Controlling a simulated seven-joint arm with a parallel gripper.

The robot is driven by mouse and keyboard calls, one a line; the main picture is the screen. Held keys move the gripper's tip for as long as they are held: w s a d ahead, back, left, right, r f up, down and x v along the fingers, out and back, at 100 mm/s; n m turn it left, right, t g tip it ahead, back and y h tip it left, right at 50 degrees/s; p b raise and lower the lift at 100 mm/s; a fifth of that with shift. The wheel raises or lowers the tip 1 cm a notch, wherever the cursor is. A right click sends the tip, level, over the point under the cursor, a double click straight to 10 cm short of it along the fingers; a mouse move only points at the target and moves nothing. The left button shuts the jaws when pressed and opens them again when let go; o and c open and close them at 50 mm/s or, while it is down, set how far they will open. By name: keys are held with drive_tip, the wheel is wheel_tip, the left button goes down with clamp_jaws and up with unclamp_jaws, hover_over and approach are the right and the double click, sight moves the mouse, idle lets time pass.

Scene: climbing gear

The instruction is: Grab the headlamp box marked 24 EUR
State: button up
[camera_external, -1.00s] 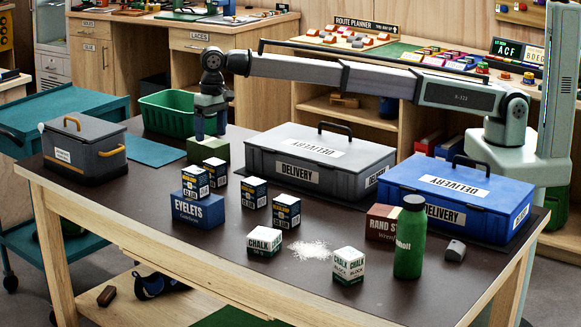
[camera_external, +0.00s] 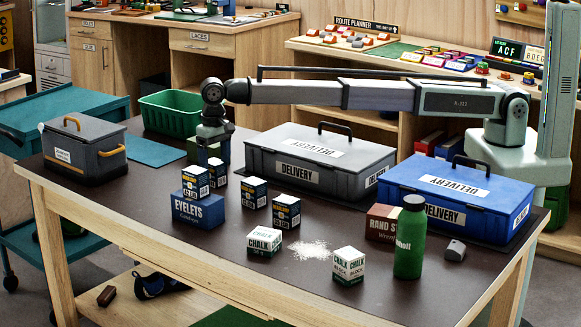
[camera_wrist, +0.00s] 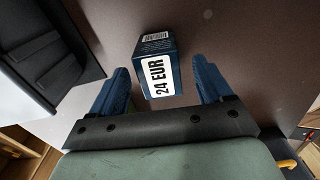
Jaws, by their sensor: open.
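A small dark blue box (camera_wrist: 157,60) with a white label reading 24 EUR is in the wrist view. It stands just ahead of and partly between my fingertips, with dark gaps to both fingers. My gripper (camera_wrist: 160,88) is open, its two blue fingers apart. In the external view my gripper (camera_external: 211,152) points down, low over the table's back left area. Several dark blue printed boxes show there, one on the EYELETS box (camera_external: 198,211), others on the table (camera_external: 216,173). Their price labels are too small to read surely, so I cannot tell which one matches.
A grey DELIVERY case (camera_external: 320,165) stands right of my gripper; its side also shows in the wrist view (camera_wrist: 50,50). A dark case with yellow handles (camera_external: 84,150) and a green bin (camera_external: 172,113) are to the left. Chalk boxes (camera_external: 265,243) stand in front.

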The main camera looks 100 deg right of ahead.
sight(215, 172)
drive_tip(key=shift+f, duration=2.4)
drive_tip(key=shift+c, duration=0.4)
drive_tip(key=c, duration=1)
drive_tip(key=shift+r, duration=0.15)
drive_tip(key=shift+c, duration=0.2)
